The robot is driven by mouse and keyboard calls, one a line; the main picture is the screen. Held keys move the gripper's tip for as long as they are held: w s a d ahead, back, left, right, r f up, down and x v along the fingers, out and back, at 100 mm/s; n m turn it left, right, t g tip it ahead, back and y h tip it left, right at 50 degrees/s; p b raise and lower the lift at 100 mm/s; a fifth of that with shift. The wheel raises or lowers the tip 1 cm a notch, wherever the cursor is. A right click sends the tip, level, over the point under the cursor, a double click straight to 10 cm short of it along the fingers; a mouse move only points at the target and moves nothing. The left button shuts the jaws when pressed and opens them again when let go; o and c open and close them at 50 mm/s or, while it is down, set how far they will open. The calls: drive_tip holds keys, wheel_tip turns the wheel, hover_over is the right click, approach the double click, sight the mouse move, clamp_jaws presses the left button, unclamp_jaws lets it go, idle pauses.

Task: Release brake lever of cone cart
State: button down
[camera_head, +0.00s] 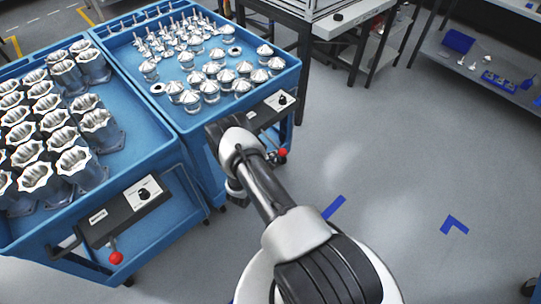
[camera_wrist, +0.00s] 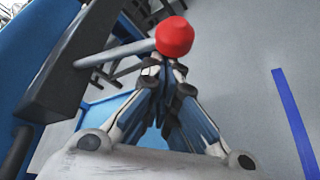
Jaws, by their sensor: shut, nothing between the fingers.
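The cone cart (camera_head: 190,118) is a blue cart carrying metal cones, upper middle in the head view. Its brake lever ends in a red ball knob (camera_head: 283,152) below the control box (camera_head: 270,108) at the cart's front right corner. In the wrist view the grey lever rod (camera_wrist: 112,54) runs from the dark box on the left to the red knob (camera_wrist: 174,38). My gripper (camera_wrist: 164,64) is shut and empty, its fingertips just below the knob in the picture. I cannot tell whether they touch it. The fingers are hidden in the head view.
A second blue cart (camera_head: 150,205) with fluted metal housings stands on the left, with its own red-knobbed lever (camera_head: 116,258). Blue floor marks (camera_head: 453,225) lie on open grey floor to the right. A workbench (camera_head: 340,25) and shelf (camera_head: 480,75) stand behind.

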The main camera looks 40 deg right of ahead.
sight(274, 144)
drive_tip(key=shift+s+d+r+n+g+y+p, duration=0.1)
drive_tip(key=shift+r+n+g+p, duration=0.3)
drive_tip(key=shift+r, duration=0.95)
drive_tip(key=shift+s+a+r+n+g+y+p, duration=0.15)
drive_tip(key=shift+r+n+g, duration=0.5)
drive_tip(key=shift+r, duration=0.7)
drive_tip(key=shift+d+r+n+g+y+p, duration=0.15)
drive_tip(key=shift+r+n+g+p, duration=0.35)
drive_tip(key=shift+r, duration=0.85)
drive_tip(key=shift+w, duration=0.1)
